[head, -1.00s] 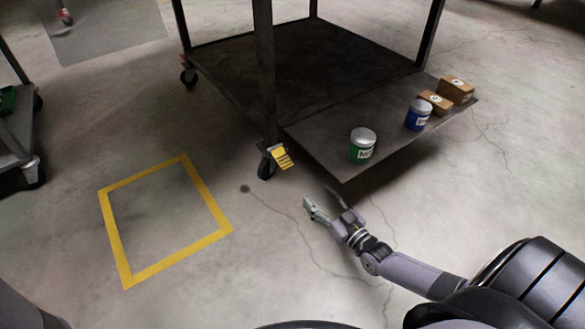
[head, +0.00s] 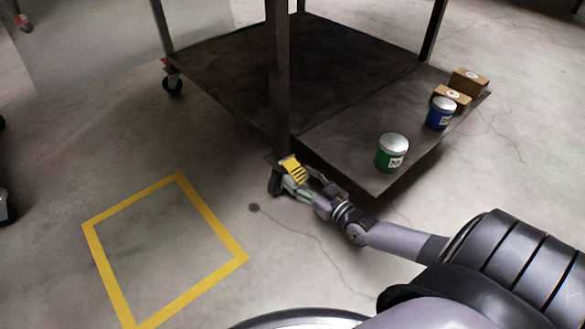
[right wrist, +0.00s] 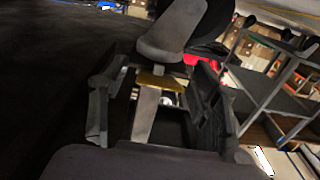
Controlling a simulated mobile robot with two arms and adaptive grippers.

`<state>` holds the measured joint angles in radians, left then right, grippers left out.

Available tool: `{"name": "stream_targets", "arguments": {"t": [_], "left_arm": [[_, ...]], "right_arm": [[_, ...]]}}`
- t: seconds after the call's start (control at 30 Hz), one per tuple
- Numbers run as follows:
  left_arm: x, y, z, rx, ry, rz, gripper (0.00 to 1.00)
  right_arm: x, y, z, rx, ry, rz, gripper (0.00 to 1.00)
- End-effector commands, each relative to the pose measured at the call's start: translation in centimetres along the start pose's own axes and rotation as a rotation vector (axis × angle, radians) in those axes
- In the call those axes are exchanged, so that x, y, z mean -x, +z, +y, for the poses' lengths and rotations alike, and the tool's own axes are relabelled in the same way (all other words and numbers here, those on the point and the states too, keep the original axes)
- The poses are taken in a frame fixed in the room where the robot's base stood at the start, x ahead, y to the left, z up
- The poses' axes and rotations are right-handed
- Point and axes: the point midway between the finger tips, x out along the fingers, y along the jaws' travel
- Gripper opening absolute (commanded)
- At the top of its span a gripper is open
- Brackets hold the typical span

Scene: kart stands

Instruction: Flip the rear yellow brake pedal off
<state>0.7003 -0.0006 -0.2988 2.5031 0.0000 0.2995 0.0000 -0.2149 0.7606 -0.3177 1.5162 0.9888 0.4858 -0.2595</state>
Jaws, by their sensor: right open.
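The yellow brake pedal (head: 295,170), with dark stripes, sits on the caster (head: 275,183) at the cart's near corner post. It slopes down toward my right gripper. My right gripper (head: 303,181) is open, its fingertips right at the pedal's lower edge in the head view; I cannot tell whether they touch it. In the right wrist view, the open fingers (right wrist: 155,112) stand on either side of a grey caster part, with a yellow strip of the pedal (right wrist: 152,80) showing between them. The caster wheel is partly hidden behind the gripper. My left gripper is not in view.
The dark cart's lower shelf (head: 235,75) stands behind. Its low side shelf (head: 340,150) holds a green can (head: 392,155), a blue can (head: 440,115) and two cardboard boxes (head: 468,82). Another caster (head: 173,83) has a red part. A yellow floor square (head: 105,272) lies left on open floor.

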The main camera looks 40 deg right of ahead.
Motion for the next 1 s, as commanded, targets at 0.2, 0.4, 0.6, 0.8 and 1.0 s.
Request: {"name": "stream_targets", "arguments": {"t": [0.2, 0.4, 0.6, 0.8, 1.0], "left_arm": [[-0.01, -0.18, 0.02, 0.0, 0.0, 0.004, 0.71], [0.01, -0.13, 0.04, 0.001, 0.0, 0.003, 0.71], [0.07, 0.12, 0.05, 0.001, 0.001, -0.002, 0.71], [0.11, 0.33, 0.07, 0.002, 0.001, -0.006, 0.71], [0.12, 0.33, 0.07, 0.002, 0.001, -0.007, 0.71]], "right_arm": [[0.01, -0.02, 0.04, 0.0, 0.0, 0.0, 0.57], [0.01, -0.01, 0.03, 0.0, 0.0, 0.0, 0.48], [0.01, 0.0, 0.02, 0.0, 0.0, 0.0, 0.35], [0.0, 0.0, 0.02, 0.0, 0.0, 0.0, 0.21], [0.0, 0.0, 0.02, 0.0, 0.0, 0.0, 0.08]]}}
